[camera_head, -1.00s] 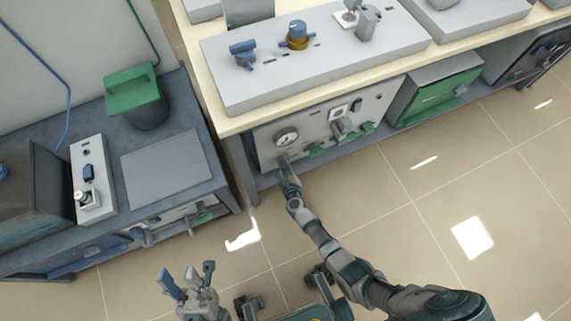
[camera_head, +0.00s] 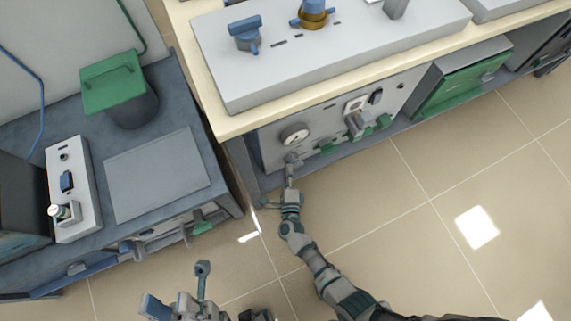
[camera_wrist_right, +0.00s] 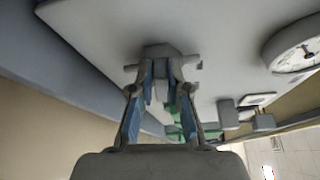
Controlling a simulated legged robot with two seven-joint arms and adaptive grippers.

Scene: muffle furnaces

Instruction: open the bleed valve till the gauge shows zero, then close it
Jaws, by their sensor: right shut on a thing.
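A round white gauge (camera_head: 295,134) sits on the grey front panel under the pale bench. It also shows at the right edge of the wrist view (camera_wrist_right: 295,48), but its reading is too small to tell. A grey valve handle (camera_wrist_right: 165,52) stands out from the panel below the gauge. My right gripper (camera_head: 291,170) reaches this handle from the front. In the wrist view its two fingers (camera_wrist_right: 161,72) are shut on the handle, one on each side. My left gripper (camera_head: 178,287) is open and empty, low in the head view, with its fingers apart.
Green-handled valves (camera_head: 328,147) and a grey fitting (camera_head: 357,122) are on the same panel, right of the gauge. The dark side bench (camera_head: 215,176) stands left, with a green-lidded bin (camera_head: 128,95) on it. The tiled floor (camera_head: 410,220) at right is clear.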

